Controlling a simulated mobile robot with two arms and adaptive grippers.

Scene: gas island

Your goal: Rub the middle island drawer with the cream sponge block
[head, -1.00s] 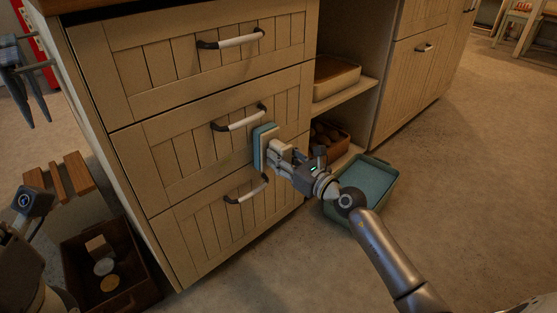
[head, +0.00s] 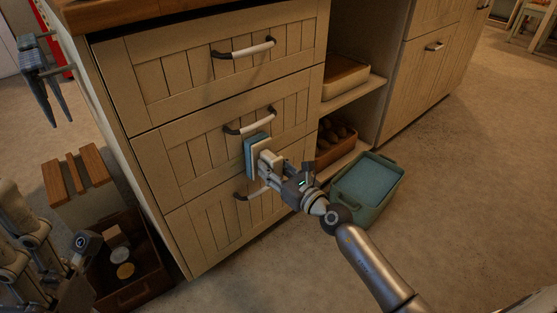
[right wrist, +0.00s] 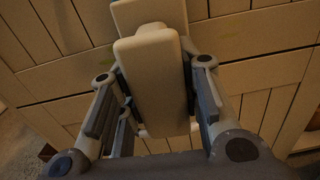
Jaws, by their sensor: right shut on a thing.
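The middle island drawer (head: 193,160) is a cream plank-front panel with a dark-and-white handle (head: 250,122). My right gripper (head: 274,165) is shut on the cream sponge block (head: 263,160), which has a blue pad facing the wood. The block is at the middle drawer's lower part, just below its handle; it looks touching, but exact contact is hard to tell. The right wrist view shows the cream back of the block (right wrist: 155,85) between the fingers. My left gripper (head: 82,248) is at the lower left, fingers unclear.
The top drawer handle (head: 244,49) and bottom drawer handle (head: 250,193) stick out above and below. A teal tub (head: 345,203) stands on the floor at right. A brown crate (head: 140,290) and wooden stool (head: 75,170) are at left. Open shelves (head: 352,92) lie right of the drawers.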

